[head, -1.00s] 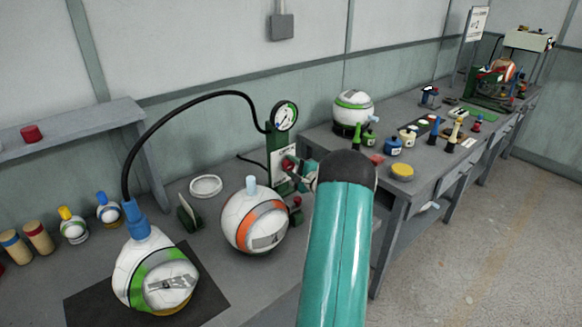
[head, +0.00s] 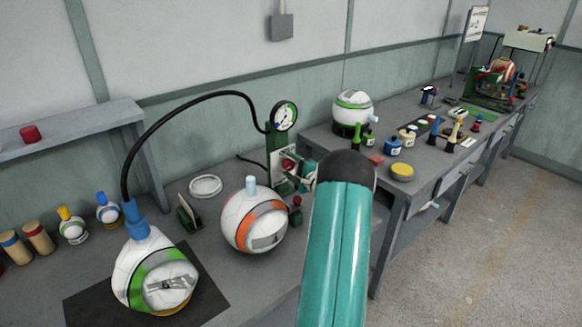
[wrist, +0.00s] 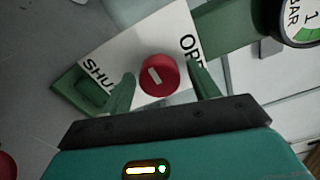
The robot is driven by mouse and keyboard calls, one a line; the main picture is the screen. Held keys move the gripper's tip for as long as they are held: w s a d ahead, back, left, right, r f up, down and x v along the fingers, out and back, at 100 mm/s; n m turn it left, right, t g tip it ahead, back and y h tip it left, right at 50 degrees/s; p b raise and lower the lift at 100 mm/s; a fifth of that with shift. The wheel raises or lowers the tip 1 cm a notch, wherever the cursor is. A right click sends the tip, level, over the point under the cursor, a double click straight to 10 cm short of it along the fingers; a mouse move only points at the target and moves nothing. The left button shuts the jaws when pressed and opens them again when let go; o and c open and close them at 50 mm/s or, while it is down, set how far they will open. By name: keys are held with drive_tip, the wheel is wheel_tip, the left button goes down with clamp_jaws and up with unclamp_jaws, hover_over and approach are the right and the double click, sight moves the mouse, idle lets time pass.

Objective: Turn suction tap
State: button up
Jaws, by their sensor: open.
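The suction tap is a round red knob (wrist: 160,75) with a short white mark, in front of a white plate (wrist: 148,40). The plate reads SHUT at left and OPEN, partly hidden, at right. The mark lies left of the knob's middle, on the side of SHUT. In the head view the red knob (head: 287,164) shows on the green gauge stand (head: 276,150). My gripper (wrist: 161,72) is open, with one green finger on each side of the knob. I cannot tell whether they touch it. In the head view my gripper (head: 299,174) is partly hidden by my arm.
A pressure gauge (head: 285,116) tops the stand, with a black hose (head: 190,98) running to a green-and-white ball (head: 155,275). An orange-and-white ball (head: 254,218) stands close left of my arm. Small bottles and a yellow tin (head: 402,171) crowd the right bench.

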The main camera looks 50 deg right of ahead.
drive_tip(key=v, duration=1.4)
drive_tip(key=shift+r, duration=0.1)
